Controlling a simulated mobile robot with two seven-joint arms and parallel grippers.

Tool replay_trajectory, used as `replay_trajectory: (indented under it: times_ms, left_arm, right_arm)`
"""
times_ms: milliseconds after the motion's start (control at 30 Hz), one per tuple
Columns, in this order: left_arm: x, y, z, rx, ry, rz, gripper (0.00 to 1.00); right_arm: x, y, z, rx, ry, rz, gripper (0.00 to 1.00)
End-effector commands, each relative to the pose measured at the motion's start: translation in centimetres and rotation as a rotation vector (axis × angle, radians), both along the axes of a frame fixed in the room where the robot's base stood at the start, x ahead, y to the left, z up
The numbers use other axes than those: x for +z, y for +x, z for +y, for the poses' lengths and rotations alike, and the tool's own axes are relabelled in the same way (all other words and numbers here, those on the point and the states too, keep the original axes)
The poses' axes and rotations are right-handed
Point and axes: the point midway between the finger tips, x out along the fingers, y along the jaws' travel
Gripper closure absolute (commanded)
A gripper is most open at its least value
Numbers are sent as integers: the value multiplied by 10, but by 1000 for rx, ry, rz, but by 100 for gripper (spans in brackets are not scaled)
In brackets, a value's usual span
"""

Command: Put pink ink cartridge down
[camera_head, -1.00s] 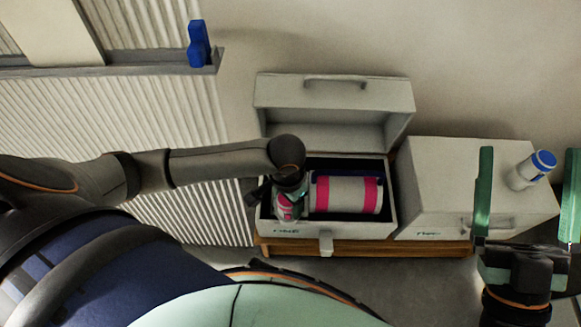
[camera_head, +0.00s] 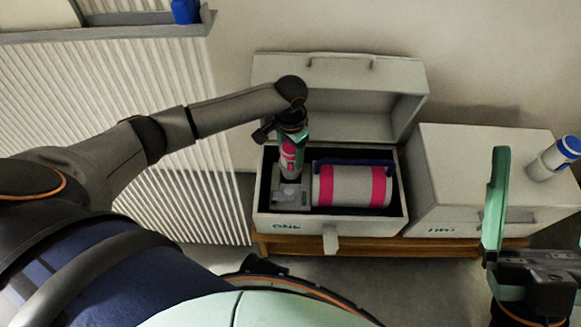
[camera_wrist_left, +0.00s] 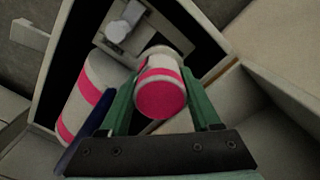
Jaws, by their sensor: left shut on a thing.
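The pink ink cartridge (camera_head: 289,157) is a small white cylinder with pink bands. My left gripper (camera_head: 291,143) is shut on it and holds it roughly upright above the left part of the open box marked ONE (camera_head: 365,221). In the left wrist view the cartridge's pink end (camera_wrist_left: 160,97) sits between the green fingers of my left gripper (camera_wrist_left: 160,80). Whether its lower end touches the grey piece below it, I cannot tell. My right gripper (camera_head: 537,205) is open and empty at the right edge, with one finger mostly out of frame.
Box ONE holds a large white cylinder with pink bands (camera_head: 350,188) and a grey piece with a light knob (camera_head: 291,194). The closed box marked TWO (camera_head: 460,180) stands to the right, with a blue-capped white cylinder (camera_head: 553,160) on it. A blue object (camera_head: 185,11) stands on the left ledge.

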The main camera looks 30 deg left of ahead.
Motion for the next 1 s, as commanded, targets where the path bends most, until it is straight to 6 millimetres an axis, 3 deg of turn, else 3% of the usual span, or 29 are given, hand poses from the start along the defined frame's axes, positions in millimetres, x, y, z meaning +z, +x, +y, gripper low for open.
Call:
replay_trajectory:
  times_ms: [233, 467, 867, 900, 1000]
  left_arm:
    - [-20, 0, 0, 1, 1, -1, 100]
    - [-55, 0, 0, 1, 1, -1, 100]
    - [-58, 1, 0, 1, 0, -3, 100]
    - [-58, 1, 0, 0, 0, -3, 32]
    - [-58, 0, 0, 0, 0, -2, 20]
  right_arm:
    - [-13, 0, 2, 3, -13, 4, 6]
    - [-32, 1, 5, -2, -31, 5, 6]
    - [-30, 1, 5, -3, -27, 7, 6]
    - [-30, 1, 5, -4, -27, 7, 6]
    - [-30, 1, 5, -3, -26, 7, 6]
